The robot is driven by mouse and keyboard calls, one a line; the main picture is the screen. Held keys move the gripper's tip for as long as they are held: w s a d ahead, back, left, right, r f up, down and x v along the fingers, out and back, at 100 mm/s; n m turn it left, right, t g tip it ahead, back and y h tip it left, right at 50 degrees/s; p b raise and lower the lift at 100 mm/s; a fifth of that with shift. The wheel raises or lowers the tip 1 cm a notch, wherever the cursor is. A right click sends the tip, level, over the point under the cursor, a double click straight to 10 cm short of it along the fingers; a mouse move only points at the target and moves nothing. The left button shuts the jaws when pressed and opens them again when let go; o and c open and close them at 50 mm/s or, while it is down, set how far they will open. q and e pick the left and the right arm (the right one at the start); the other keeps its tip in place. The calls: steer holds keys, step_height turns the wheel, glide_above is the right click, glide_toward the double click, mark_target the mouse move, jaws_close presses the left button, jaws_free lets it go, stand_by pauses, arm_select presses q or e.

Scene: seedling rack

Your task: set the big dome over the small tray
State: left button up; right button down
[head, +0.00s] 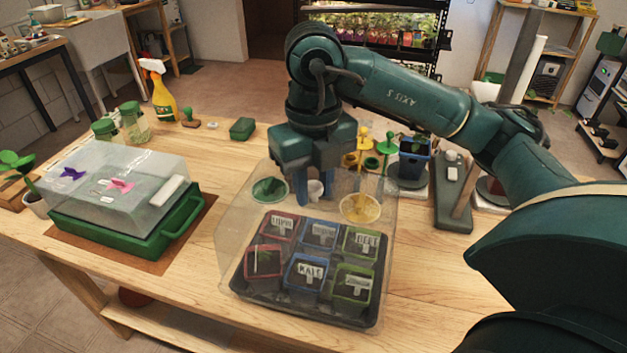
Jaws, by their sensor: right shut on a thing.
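A large clear dome (228,235) is in my right gripper (317,190), whose fingers point down around the small pale knob on its top. The dome appears upright, over a black tray (300,306) with several small labelled pots. Its lower edge shows close to the tray's rim; I cannot tell whether it rests there or hangs just above. A second clear dome (110,185) with purple and pink butterfly marks sits on a green tray (120,236) at the left. My left gripper is not in view.
A yellow spray bottle (158,95), green-lidded jars (133,122) and a small green box (242,128) stand at the back. A blue pot with a plant (413,158) and a dark grey stand (455,195) are right of my gripper. The wooden table (190,310) is clear at front left.

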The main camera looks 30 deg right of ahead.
mark_target(313, 204)
step_height(313, 204, down, 2)
steer(key=shift+f+b, duration=0.25)
steer(key=shift+b, duration=0.65)
steer(key=shift+f+b, duration=0.75)
steer(key=shift+f, duration=0.1)
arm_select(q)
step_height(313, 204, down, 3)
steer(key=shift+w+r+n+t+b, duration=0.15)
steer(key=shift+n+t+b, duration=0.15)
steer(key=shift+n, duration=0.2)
arm_select(e)
steer(key=shift+f, duration=0.35)
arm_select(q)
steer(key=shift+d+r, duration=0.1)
arm_select(e)
steer(key=c, duration=1.1)
jaws_free()
steer(key=shift+r, duration=0.1)
step_height(313, 204, up, 12)
steer(key=p, duration=0.3)
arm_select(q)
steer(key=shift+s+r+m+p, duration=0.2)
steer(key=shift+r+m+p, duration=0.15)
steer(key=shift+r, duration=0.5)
arm_select(e)
steer(key=shift+r, duration=0.5)
